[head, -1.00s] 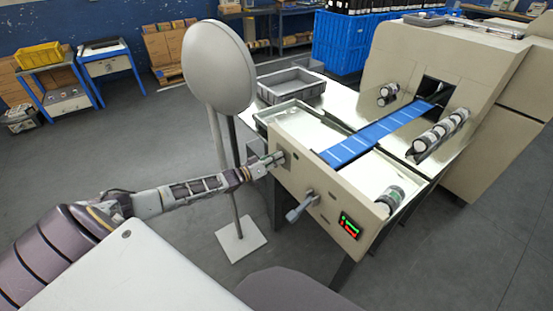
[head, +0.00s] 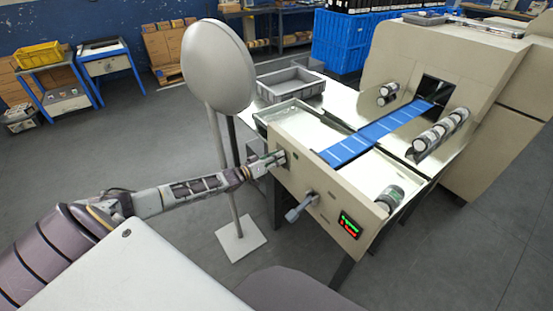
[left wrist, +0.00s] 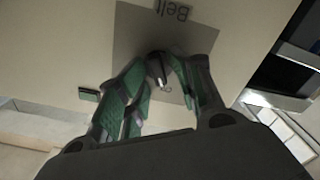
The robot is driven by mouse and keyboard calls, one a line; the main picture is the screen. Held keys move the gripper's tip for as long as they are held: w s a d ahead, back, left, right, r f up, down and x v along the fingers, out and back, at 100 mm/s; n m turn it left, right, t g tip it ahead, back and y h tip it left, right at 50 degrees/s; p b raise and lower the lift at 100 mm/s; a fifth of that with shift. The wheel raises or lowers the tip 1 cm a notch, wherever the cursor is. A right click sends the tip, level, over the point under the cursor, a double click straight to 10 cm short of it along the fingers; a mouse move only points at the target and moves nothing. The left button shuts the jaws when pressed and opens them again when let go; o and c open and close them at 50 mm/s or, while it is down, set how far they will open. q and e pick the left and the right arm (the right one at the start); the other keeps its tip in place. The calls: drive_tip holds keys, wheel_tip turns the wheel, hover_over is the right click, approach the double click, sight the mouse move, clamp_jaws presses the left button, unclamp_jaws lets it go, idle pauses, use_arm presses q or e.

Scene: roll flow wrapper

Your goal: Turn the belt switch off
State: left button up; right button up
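The belt switch (left wrist: 157,70) is a small dark knob on a grey plate (left wrist: 128,35) marked "Belt", on the machine's beige front panel. My left gripper (left wrist: 160,62) reaches the panel, with its green-and-black fingers on both sides of the knob. The fingertips are close to the knob; I cannot tell whether they press on it. In the head view my left gripper (head: 270,159) is at the panel's left end and hides most of the switch. The blue belt (head: 375,133) runs into the machine housing (head: 470,75). My right gripper is not in view.
A grey crank handle (head: 300,207) sticks out of the panel, right of my left gripper. A round grey disc on a stand (head: 219,68) rises close behind my left forearm. A grey tray (head: 291,84) sits behind.

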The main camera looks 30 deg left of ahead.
use_arm(q)
drive_tip(key=shift+s, duration=0.1)
drive_tip(key=v, duration=1.1)
drive_tip(key=shift+s+a, duration=0.2)
drive_tip(key=shift+s, duration=0.15)
idle(0.7)
idle(0.4)
drive_tip(key=shift+f, duration=0.1)
